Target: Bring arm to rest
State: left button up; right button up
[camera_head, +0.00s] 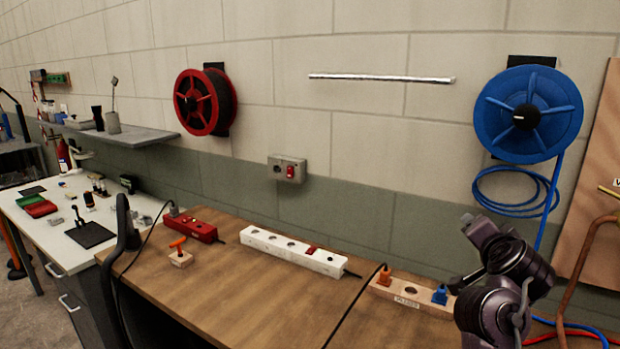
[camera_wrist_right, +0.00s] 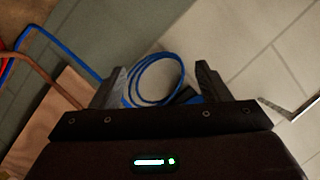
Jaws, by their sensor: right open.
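My right arm (camera_head: 500,280) stands at the lower right of the head view, bent, in front of the bench's right end. In the right wrist view, my right gripper (camera_wrist_right: 160,78) has its two dark fingers spread apart with nothing between them. Beyond the fingers the view shows the wall and a coil of blue hose (camera_wrist_right: 157,80), which lies behind the gap rather than in the grip. My left arm and left gripper do not show in either view.
The wooden bench (camera_head: 230,290) carries a red power strip (camera_head: 190,225), a white power strip (camera_head: 290,250) and a wooden socket block (camera_head: 412,294) with orange and blue plugs. A blue hose reel (camera_head: 528,113) hangs on the wall behind my arm. The bench's middle front is mostly clear.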

jog(key=s+a+f+n+g+y, duration=0.1)
jog(key=s+a+f+n+g, duration=0.1)
jog(key=s+f, duration=0.5)
jog(key=s+a+f+n+g+y, duration=0.1)
jog(key=s+a+f+n+g, duration=0.2)
jog(key=f, duration=0.7)
jog(key=s+a+f+n+g+y, duration=0.2)
jog(key=s+a+f+n, duration=0.4)
jog(key=s, duration=0.5)
jog(key=shift+s+a+f+g, duration=0.15)
jog(key=shift+s+a+f, duration=0.1)
jog(key=shift+f, duration=0.4)
jog(key=shift+s+a+f+g, duration=0.15)
jog(key=shift+a+f, duration=0.1)
jog(key=shift+f, duration=0.35)
jog(key=s+a+f+n+g, duration=0.3)
jog(key=s+f, duration=0.1)
jog(key=s, duration=0.5)
notch_tip(320, 180, down, 28)
jog(key=s+g, duration=0.1)
jog(key=s, duration=0.1)
jog(key=s+d+f, duration=0.2)
jog(key=s+f, duration=0.8)
jog(key=s+d+f+g, duration=0.1)
jog(key=s+d+f, duration=0.1)
jog(key=s+f, duration=0.8)
